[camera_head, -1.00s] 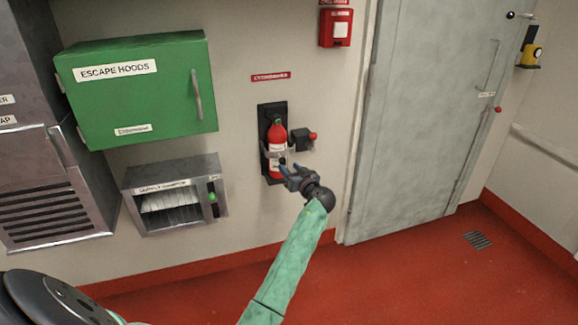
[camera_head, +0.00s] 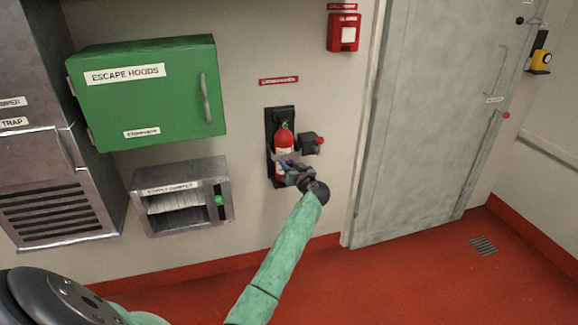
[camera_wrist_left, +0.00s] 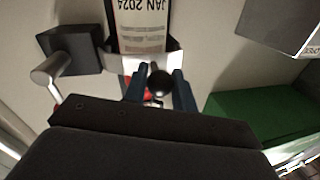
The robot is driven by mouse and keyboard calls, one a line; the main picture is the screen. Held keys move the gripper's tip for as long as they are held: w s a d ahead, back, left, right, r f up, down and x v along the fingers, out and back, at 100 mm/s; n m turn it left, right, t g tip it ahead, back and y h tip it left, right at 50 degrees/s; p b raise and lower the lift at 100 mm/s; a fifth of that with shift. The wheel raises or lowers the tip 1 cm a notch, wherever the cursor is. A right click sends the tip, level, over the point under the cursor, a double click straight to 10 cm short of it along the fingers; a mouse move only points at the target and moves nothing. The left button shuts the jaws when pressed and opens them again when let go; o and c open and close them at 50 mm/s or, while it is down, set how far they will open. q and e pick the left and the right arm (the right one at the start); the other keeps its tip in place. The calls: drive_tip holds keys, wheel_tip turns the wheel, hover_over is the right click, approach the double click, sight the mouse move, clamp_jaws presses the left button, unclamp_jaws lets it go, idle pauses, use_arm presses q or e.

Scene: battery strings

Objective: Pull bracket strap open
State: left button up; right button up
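A red fire extinguisher (camera_head: 284,138) stands upright in a black wall bracket (camera_head: 272,126). In the left wrist view a bright metal strap (camera_wrist_left: 124,60) runs across the front of its labelled body (camera_wrist_left: 141,28). A round dark knob (camera_wrist_left: 160,82) sits at the front of the strap. My left gripper (camera_head: 290,168) is at the lower front of the extinguisher. Its two blue fingers (camera_wrist_left: 160,88) lie on either side of the knob and appear closed against it. The gripper hides the lower extinguisher in the head view. My right gripper is not in view.
A green escape hoods cabinet (camera_head: 150,105) and an open-fronted metal box (camera_head: 184,222) are on the wall to the left. A grey door (camera_head: 432,130) is to the right.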

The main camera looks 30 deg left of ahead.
use_arm(q)
clamp_jaws()
drive_tip(key=shift+s, duration=0.1)
